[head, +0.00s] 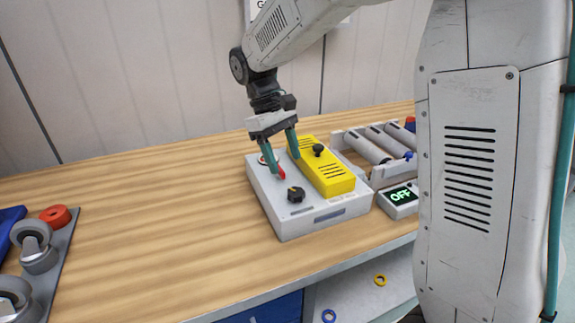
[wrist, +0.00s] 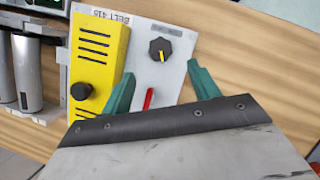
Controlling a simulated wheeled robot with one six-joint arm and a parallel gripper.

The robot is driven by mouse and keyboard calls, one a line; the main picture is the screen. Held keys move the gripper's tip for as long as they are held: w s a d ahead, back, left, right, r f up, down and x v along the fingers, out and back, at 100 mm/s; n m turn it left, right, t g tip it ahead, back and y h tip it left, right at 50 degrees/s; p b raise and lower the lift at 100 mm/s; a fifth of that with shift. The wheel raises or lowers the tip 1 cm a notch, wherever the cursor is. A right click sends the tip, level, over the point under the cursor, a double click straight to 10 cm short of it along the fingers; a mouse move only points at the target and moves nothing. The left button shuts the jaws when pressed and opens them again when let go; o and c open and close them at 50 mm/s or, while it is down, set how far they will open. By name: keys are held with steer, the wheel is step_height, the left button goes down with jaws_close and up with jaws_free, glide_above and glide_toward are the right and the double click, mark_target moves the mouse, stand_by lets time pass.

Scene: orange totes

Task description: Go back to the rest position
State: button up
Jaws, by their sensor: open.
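My gripper (head: 282,155) hangs from my arm over the grey control box (head: 262,205) on the wooden table. A black knob (head: 295,194) with a yellow mark sits on the box. A yellow slotted cover (head: 335,182) with a black knob lies on the box's right side.
Casters (head: 38,258) and a red ring (head: 56,216) lie on a plate at the left. The table's middle left is clear.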

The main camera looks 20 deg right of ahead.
stand_by(0.4)
steer(key=s+d+r+m+t+y, duration=0.1)
steer(key=s+d+r+m+t, duration=0.1)
steer(key=s, duration=1.1)
steer(key=s+d+r+m+t+y, duration=0.1)
steer(key=s+d+r+m+t, duration=0.1)
steer(key=s, duration=1.1)
steer(key=shift+d+r+m+t, duration=0.15)
steer(key=shift+r+m+t, duration=0.15)
steer(key=shift+m+t, duration=0.4)
stand_by(1.3)
